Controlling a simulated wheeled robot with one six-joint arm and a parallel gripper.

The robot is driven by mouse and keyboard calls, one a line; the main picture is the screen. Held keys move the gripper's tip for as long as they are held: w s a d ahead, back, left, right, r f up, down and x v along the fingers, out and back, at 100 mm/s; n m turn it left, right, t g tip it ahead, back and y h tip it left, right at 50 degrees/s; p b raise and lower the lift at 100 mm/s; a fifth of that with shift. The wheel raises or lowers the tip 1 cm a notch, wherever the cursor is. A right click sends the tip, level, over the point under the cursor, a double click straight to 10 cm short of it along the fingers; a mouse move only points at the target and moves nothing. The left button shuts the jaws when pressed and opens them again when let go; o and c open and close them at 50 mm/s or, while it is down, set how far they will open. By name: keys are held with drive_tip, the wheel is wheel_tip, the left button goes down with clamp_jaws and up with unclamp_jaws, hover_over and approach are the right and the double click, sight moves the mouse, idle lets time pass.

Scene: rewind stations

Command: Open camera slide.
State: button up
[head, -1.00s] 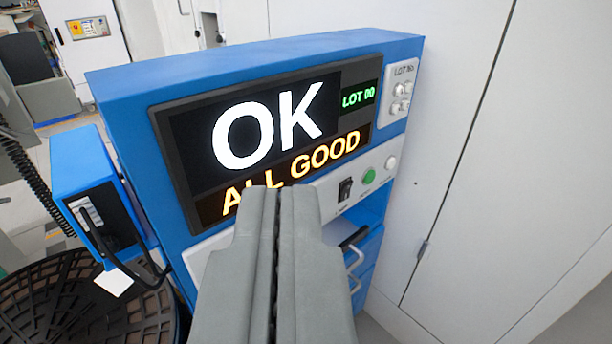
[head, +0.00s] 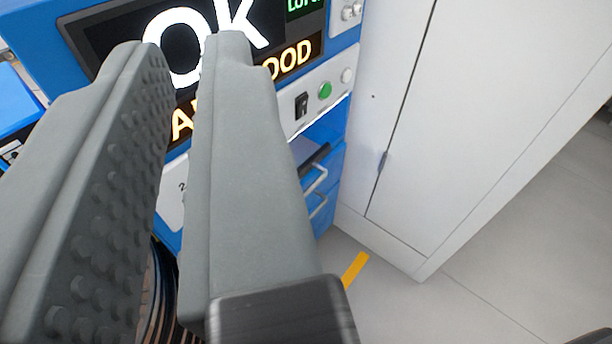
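My gripper (head: 177,48) is open and empty, its two grey fingers spread in front of the blue machine (head: 30,40). A dark handle (head: 315,160) sticks out of the machine's lower front, below the button panel, and is partly hidden by my right finger. Two silver bar handles (head: 316,181) show just below it on blue fronts. I cannot tell for sure which of these belongs to the camera slide.
The screen (head: 270,20) reads OK, partly covered by my fingers. The panel beneath has a black switch (head: 301,105) and a green button (head: 325,90). A white cabinet (head: 460,110) stands close on the right. Grey floor with a yellow stripe (head: 355,269) is clear below.

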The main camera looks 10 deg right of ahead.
drive_tip(key=o, duration=0.3)
drive_tip(key=shift+w+f, duration=0.1)
drive_tip(key=shift+w, duration=0.2)
drive_tip(key=shift+o, duration=0.4)
drive_tip(key=w+d+f+m+g, duration=0.2)
drive_tip(key=w+f+g, duration=0.2)
drive_tip(key=w, duration=0.5)
drive_tip(key=shift+d+f+m+h, duration=0.25)
drive_tip(key=shift+f+m+h, duration=0.05)
drive_tip(key=shift+f+h, duration=0.1)
drive_tip(key=m+g+y, duration=0.2)
drive_tip(key=m+g, duration=0.6)
drive_tip(key=g, duration=0.4)
hover_over(311, 188)
drive_tip(key=s+d, duration=0.2)
drive_tip(key=s, duration=0.1)
wheel_tip(311, 188, down, 24)
drive_tip(key=f, duration=0.1)
drive_tip(key=w+f, duration=0.1)
drive_tip(key=f, duration=0.4)
drive_tip(key=w+a+f, duration=0.1)
drive_tip(key=f, duration=1)
drive_tip(key=shift+w+a, duration=0.4)
drive_tip(key=shift+c, duration=0.2)
clamp_jaws()
